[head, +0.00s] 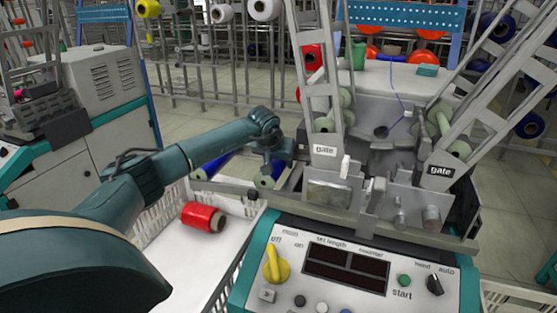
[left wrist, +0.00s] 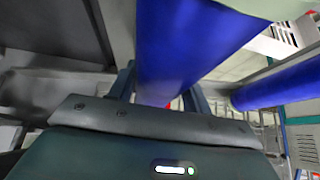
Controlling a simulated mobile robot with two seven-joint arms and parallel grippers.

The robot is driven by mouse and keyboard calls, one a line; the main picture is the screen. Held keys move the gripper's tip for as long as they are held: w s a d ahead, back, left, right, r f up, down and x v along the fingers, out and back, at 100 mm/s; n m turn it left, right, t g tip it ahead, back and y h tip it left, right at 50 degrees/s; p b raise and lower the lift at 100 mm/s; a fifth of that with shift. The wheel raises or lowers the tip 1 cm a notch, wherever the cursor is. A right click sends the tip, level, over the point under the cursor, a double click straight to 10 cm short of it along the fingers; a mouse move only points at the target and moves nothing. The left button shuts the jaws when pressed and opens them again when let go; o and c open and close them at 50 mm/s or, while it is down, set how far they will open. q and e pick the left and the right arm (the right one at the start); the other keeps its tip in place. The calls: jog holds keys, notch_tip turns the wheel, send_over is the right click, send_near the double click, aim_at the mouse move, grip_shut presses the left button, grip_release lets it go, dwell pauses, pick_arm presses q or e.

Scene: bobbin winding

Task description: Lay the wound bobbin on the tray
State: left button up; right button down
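A blue wound bobbin (head: 279,174) with a pale green core end is at my left gripper (head: 271,165), in front of the machine's left side. In the left wrist view, the blue bobbin (left wrist: 190,45) fills the space between the two fingers of my left gripper (left wrist: 158,88), which look closed on it. The white tray (head: 178,258) with slotted walls lies below and to the left of the gripper. A red bobbin (head: 203,217) lies on its side in it. My right gripper is not in view.
Another blue bobbin (head: 211,166) lies near the tray's far edge and shows in the left wrist view (left wrist: 280,86). The winding machine's control panel (head: 345,270) borders the tray on the right. The tray's near part is clear. A grey cabinet (head: 100,85) stands at left.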

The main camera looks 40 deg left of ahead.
pick_arm(q)
jog(key=o, duration=0.5)
jog(key=shift+s+r, duration=0.2)
jog(key=shift+r, duration=0.25)
jog(key=p+v, duration=0.2)
jog(key=v, duration=1)
jog(key=shift+d, duration=0.1)
jog(key=shift+s+r, duration=0.1)
jog(key=shift+s, duration=0.05)
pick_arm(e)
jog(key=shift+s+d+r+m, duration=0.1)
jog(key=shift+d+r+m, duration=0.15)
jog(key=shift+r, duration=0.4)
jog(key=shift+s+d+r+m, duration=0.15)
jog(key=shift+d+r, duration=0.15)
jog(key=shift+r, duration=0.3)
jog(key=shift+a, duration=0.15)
